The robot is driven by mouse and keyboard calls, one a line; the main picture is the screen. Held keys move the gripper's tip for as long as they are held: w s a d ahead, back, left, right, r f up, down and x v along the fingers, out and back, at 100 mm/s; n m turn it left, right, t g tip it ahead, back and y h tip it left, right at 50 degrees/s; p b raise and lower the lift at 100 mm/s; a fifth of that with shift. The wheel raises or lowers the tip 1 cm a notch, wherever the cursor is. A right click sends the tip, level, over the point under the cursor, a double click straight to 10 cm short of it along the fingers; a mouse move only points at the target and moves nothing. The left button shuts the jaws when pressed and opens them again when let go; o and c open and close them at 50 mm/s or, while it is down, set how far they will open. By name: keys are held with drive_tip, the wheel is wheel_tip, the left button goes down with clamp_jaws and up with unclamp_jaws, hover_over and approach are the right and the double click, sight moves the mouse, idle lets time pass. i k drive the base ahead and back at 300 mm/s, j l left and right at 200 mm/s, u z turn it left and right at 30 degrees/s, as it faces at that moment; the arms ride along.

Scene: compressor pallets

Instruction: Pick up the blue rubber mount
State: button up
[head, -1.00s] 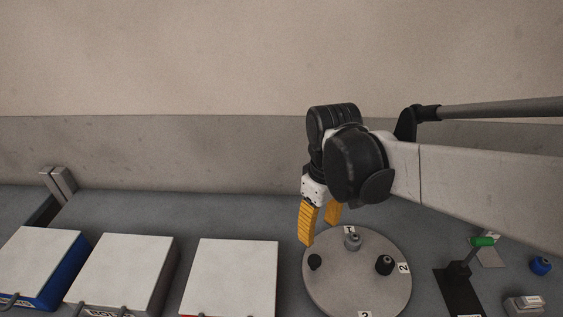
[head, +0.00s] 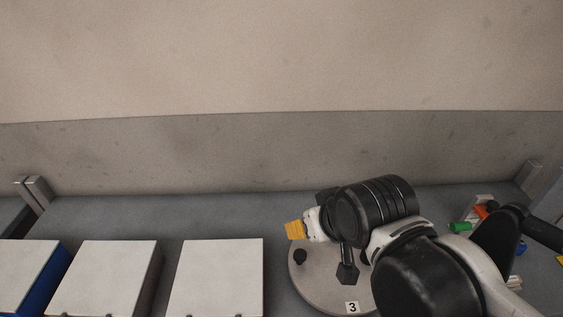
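A small blue piece (head: 521,248), which looks like the blue rubber mount, shows at the right of the bench, mostly hidden behind my arm. My gripper (head: 294,230) is far to its left, above the back left edge of a round grey plate (head: 312,284). Its yellow fingers show foreshortened, and I cannot see a gap between them or anything held.
A black mount (head: 300,256) stands on the plate near the label 3 (head: 352,307); my arm covers the plate's right part. White-topped boxes (head: 216,277) line the left. The bench behind the boxes is clear.

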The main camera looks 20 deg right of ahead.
sight(523, 245)
drive_tip(key=z, duration=2.35)
drive_tip(key=l, duration=0.65)
drive_tip(key=k+l+u, duration=0.1)
drive_tip(key=l, duration=0.6)
drive_tip(key=k+l, duration=0.15)
drive_tip(key=l, duration=0.5)
drive_tip(key=k+l, duration=0.1)
drive_tip(key=l, duration=0.55)
drive_tip(key=i+u, duration=0.05)
